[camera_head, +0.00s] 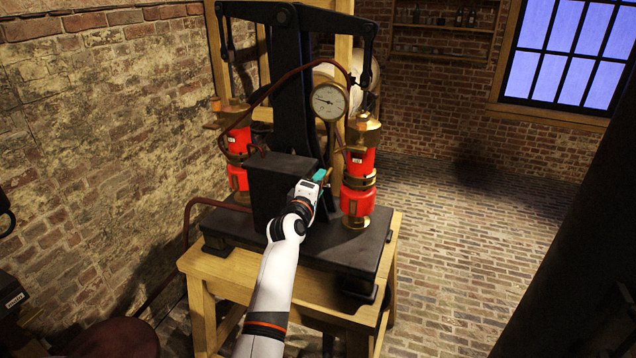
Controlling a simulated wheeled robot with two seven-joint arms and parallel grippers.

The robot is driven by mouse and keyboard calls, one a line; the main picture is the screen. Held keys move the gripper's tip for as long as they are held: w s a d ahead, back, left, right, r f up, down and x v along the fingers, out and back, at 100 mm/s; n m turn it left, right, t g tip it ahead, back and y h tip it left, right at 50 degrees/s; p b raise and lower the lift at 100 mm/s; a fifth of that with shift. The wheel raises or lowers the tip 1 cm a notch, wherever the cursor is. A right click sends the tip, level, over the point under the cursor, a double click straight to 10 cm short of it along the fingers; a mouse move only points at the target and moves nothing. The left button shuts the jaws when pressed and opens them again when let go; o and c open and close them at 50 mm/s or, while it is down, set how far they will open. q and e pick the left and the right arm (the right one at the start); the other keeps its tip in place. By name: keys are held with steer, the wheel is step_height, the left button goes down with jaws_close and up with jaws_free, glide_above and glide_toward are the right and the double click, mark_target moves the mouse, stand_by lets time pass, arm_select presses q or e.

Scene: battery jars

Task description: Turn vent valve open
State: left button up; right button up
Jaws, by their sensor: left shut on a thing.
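My left gripper (321,176) reaches up from the bottom middle to the right side of a dark box (270,180) on the pump apparatus. Its teal fingertips are shut on the vent valve (329,173), a small brass-coloured part that shows just beyond them. The gripper hides most of the valve, so its angle cannot be told. My right gripper is not in view.
A red and brass cylinder (358,165) stands close to the right of my gripper, another (238,145) to the left. A round gauge (329,101) is above. The apparatus stands on a wooden table (240,272). The brick floor at right is clear.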

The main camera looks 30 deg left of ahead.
arm_select(q)
steer(key=shift+n, duration=0.7)
steer(key=shift+c, duration=0.2)
steer(key=shift+o, duration=0.2)
steer(key=shift+f+n, duration=0.1)
steer(key=shift+n, duration=0.2)
steer(key=o, duration=1)
steer(key=shift+c, duration=0.2)
steer(key=b+v, duration=0.2)
steer(key=v, duration=1)
steer(key=shift+f, duration=0.1)
